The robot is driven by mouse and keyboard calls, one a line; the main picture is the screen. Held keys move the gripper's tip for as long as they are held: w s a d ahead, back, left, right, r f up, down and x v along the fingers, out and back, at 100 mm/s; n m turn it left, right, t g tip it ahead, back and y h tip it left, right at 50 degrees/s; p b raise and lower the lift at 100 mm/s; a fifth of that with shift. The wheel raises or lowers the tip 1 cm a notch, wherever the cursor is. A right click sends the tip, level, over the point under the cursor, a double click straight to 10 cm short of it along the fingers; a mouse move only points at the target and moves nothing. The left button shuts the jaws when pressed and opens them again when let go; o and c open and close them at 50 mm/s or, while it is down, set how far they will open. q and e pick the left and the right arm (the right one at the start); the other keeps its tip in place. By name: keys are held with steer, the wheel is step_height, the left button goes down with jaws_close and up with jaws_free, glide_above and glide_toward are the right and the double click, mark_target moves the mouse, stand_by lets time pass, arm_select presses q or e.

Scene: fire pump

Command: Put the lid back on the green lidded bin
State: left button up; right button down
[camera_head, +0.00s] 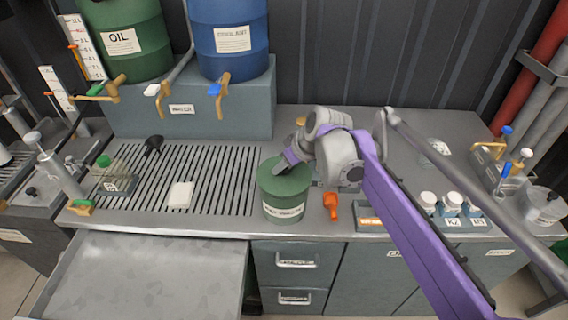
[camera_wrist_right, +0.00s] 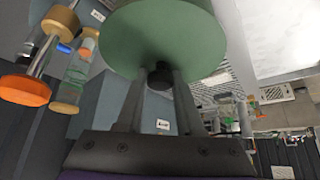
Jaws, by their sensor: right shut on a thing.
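The green lidded bin (camera_head: 283,203) stands upright on the workbench, right of the slotted drain grate, with a white label on its front. The round green lid (camera_head: 270,179) is at the bin's top and looks level with the rim; I cannot tell if it is fully seated. My right gripper (camera_head: 284,163) reaches down over the lid. In the right wrist view, the lid (camera_wrist_right: 205,50) has a dark knob (camera_wrist_right: 160,76) at its centre, and the fingers of my right gripper (camera_wrist_right: 160,80) are shut on it. My left gripper is not in view.
A white block (camera_head: 180,195) lies on the grate (camera_head: 225,180). An orange object (camera_head: 331,203) lies just right of the bin. Small white-capped jars (camera_head: 451,201) stand further right. An open drawer (camera_head: 150,275) juts out at front left.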

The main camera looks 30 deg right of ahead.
stand_by(0.7)
steer(key=shift+c, duration=2.3)
jaws_free()
steer(key=shift+o, duration=0.2)
steer(key=o, duration=0.4)
